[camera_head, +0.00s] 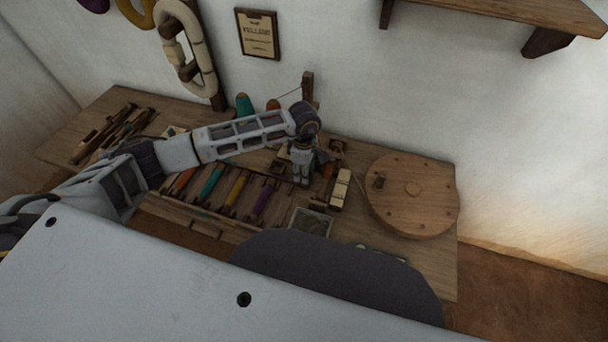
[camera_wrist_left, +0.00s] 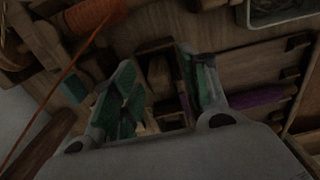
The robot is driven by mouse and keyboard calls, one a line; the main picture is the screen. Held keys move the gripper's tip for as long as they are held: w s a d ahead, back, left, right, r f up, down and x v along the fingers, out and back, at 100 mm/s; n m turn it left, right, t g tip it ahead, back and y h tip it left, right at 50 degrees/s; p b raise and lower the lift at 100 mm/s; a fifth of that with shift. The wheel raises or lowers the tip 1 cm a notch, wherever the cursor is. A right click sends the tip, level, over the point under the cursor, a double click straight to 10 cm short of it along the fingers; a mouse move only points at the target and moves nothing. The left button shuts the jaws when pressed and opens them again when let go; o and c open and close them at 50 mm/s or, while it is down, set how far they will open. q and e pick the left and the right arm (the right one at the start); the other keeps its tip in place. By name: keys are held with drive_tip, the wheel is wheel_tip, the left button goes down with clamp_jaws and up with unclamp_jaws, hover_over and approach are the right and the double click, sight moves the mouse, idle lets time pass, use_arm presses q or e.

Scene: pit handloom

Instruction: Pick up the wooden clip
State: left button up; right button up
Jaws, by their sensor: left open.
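My left gripper (camera_head: 302,180) reaches down over the middle of the wooden bench, just left of the cream blocks. In the left wrist view its two green-padded fingers (camera_wrist_left: 160,82) are spread apart. Between and beyond them is a dark wooden compartment (camera_wrist_left: 158,46) with small brown wooden pieces (camera_wrist_left: 160,72) in it. One of these may be the wooden clip, but the view is too dark and partly covered by the fingers to tell. Nothing is clearly held. In the head view my own arm and gripper hide much of this area. My right gripper is out of view.
A rack of coloured bobbins (camera_head: 236,190) lies left of the gripper. A grey tray (camera_head: 311,222) is in front, cream blocks (camera_head: 341,188) and a round wooden disc (camera_head: 415,215) to the right. A post (camera_head: 307,88) and thread cones (camera_head: 244,104) stand behind.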

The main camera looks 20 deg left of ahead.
use_arm(q)
drive_tip(key=c, duration=0.9)
drive_tip(key=shift+o, duration=0.2)
drive_tip(key=shift+r, duration=0.15)
drive_tip(key=shift+r, duration=4.9)
